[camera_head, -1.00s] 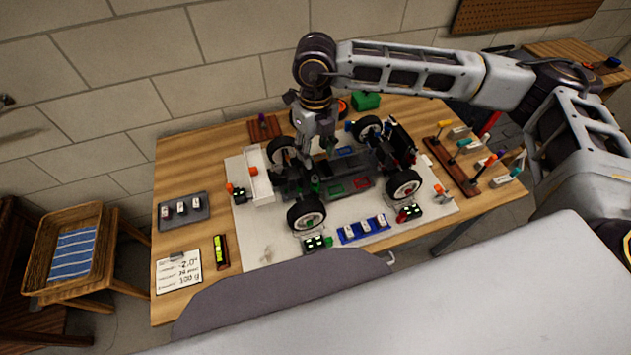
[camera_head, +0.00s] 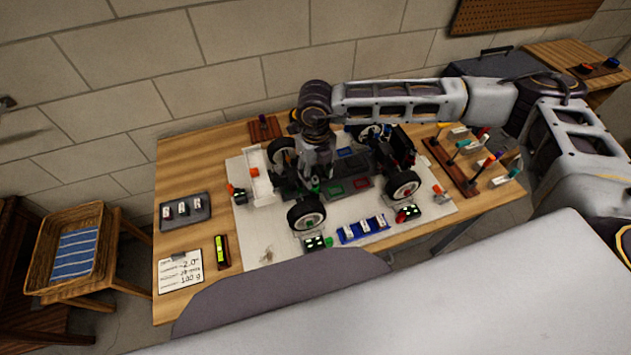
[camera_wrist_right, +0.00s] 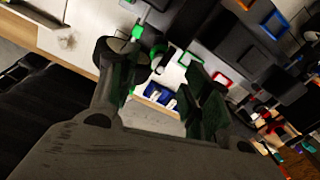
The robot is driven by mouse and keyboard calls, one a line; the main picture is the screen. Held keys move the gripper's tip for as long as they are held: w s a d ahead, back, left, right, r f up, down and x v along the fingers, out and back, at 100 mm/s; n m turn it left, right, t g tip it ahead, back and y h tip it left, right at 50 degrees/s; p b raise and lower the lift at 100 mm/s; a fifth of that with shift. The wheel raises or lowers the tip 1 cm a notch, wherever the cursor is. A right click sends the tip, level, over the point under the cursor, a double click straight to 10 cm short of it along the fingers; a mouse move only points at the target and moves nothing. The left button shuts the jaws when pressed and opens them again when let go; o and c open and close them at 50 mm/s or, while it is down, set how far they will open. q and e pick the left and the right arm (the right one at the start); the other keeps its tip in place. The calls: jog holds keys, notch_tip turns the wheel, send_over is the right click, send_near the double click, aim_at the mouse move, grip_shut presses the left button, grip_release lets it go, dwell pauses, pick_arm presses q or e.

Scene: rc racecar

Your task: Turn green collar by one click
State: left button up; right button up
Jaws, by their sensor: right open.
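The RC car (camera_head: 350,182) stands on a white mat (camera_head: 262,235) on the table, its four wheels showing in part. My right gripper (camera_head: 313,182) points down over the car's left end, close to the near left wheel (camera_head: 306,214). In the wrist view my right gripper (camera_wrist_right: 165,78) is open, with its two dark fingers spread and nothing clearly held. A small green ring, which looks like the green collar (camera_wrist_right: 137,32), shows just beyond the left finger. A green spot (camera_head: 315,188) shows beside the fingers in the head view. Whether the fingers touch it I cannot tell.
A white bumper-like part (camera_head: 260,182) stands left of the car. A blue tray (camera_head: 362,229) and small corner blocks with green lie nearby. A wooden tool rack (camera_head: 455,172) stands at right, a grey tray (camera_head: 185,211) at left.

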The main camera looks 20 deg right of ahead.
aim_at(315, 178)
notch_tip(315, 178, down, 4)
jog(key=shift+f, duration=0.75)
